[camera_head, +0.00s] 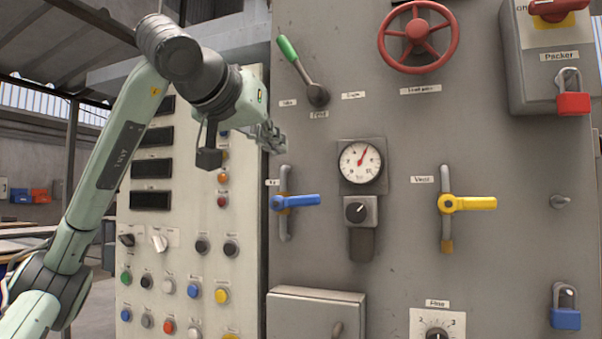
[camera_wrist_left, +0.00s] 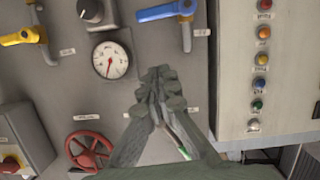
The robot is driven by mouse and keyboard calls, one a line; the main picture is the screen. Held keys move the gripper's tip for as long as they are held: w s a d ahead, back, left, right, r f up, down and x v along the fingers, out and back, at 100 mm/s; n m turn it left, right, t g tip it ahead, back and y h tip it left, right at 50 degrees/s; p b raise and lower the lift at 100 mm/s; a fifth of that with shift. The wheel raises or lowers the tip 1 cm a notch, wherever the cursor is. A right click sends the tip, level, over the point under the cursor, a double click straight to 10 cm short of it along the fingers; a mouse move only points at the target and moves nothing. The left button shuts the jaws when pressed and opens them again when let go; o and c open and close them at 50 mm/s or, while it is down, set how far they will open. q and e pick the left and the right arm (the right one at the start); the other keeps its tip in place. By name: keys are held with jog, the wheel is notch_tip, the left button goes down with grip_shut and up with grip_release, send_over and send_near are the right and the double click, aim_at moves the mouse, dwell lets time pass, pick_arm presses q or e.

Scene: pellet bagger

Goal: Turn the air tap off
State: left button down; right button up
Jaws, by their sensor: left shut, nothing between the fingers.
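The air tap (camera_head: 297,201) has a blue lever on a short vertical grey pipe, left of the gauge on the big grey panel. Its lever lies level, across the pipe, and points right. In the left wrist view the blue lever (camera_wrist_left: 160,12) shows at the top edge, partly cut off. My left gripper (camera_head: 276,140) is above the tap and apart from it, near the panel's left edge. Its fingers (camera_wrist_left: 160,76) are shut with nothing between them. The label beside the tap is too small to read surely. My right gripper is not in view.
A dial gauge (camera_head: 361,162) and black knob (camera_head: 356,209) sit right of the tap. A yellow-handled valve (camera_head: 468,203) is farther right. A green-handled lever (camera_head: 300,68) and red handwheel (camera_head: 418,37) are above. A button panel (camera_head: 184,259) stands left; a grey box (camera_head: 315,312) is below.

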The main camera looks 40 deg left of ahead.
pick_arm(q)
send_over(296, 201)
jog(key=s+d, duration=0.1)
jog(key=s, duration=0.1)
notch_tip(296, 201, down, 2)
jog(key=f, duration=0.1)
jog(key=shift+w+d+f, duration=0.1)
jog(key=shift+d+f, duration=0.1)
jog(key=shift+f, duration=0.65)
jog(key=shift+w+d+f, duration=0.1)
jog(key=shift+d+f, duration=0.05)
jog(key=shift+f, duration=0.7)
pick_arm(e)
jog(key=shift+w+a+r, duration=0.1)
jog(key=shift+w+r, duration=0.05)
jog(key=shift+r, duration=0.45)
